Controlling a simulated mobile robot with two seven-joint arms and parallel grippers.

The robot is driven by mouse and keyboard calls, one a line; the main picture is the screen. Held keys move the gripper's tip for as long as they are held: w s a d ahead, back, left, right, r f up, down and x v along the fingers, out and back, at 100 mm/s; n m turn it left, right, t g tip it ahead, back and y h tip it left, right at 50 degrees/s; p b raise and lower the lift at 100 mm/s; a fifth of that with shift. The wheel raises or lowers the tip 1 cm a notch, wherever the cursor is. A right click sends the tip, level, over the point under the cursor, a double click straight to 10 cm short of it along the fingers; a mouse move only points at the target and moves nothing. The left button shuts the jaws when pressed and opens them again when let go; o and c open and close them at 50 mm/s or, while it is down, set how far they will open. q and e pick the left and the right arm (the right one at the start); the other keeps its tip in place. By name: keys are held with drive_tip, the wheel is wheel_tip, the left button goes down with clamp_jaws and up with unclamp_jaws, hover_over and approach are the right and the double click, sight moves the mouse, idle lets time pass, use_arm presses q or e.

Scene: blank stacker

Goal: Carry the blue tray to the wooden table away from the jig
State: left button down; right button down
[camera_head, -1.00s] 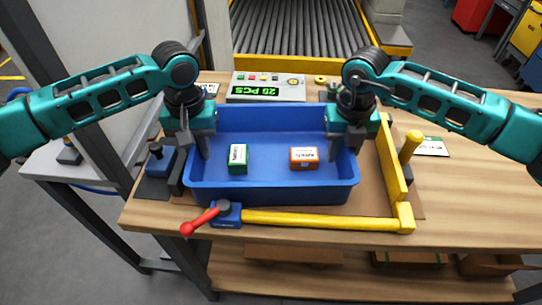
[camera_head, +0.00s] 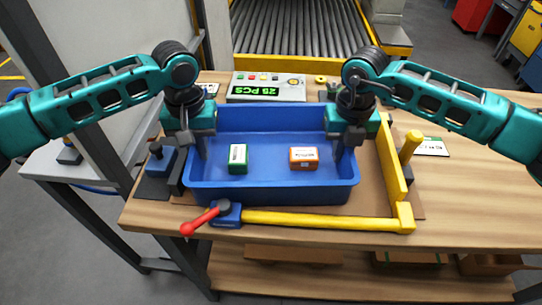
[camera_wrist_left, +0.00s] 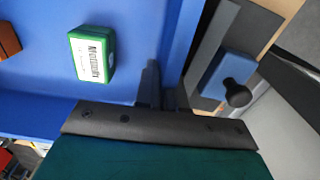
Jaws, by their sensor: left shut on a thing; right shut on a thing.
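The blue tray (camera_head: 275,193) sits level inside the jig on the wooden table (camera_head: 470,215). It holds a green box (camera_head: 238,158) and an orange box (camera_head: 304,157). My left gripper (camera_head: 202,152) is shut on the tray's left wall, and my right gripper (camera_head: 341,150) is shut on its right wall. In the left wrist view the tray's wall (camera_wrist_left: 180,45) runs up from between the fingers, with the green box (camera_wrist_left: 92,53) inside the tray. The fingertips on the walls are partly hidden.
The jig has a yellow rail (camera_head: 320,221) in front, a yellow side bar (camera_head: 391,160) at right and a red-handled clamp (camera_head: 208,220). A counter display (camera_head: 266,88) stands behind. The tabletop right of the jig is mostly clear, with a small card (camera_head: 432,147). A roller conveyor (camera_head: 300,27) lies behind.

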use_arm(q)
drive_tip(key=shift+r, duration=0.25)
use_arm(e)
drive_tip(key=shift+w+r, duration=0.1)
drive_tip(key=shift+r, duration=0.1)
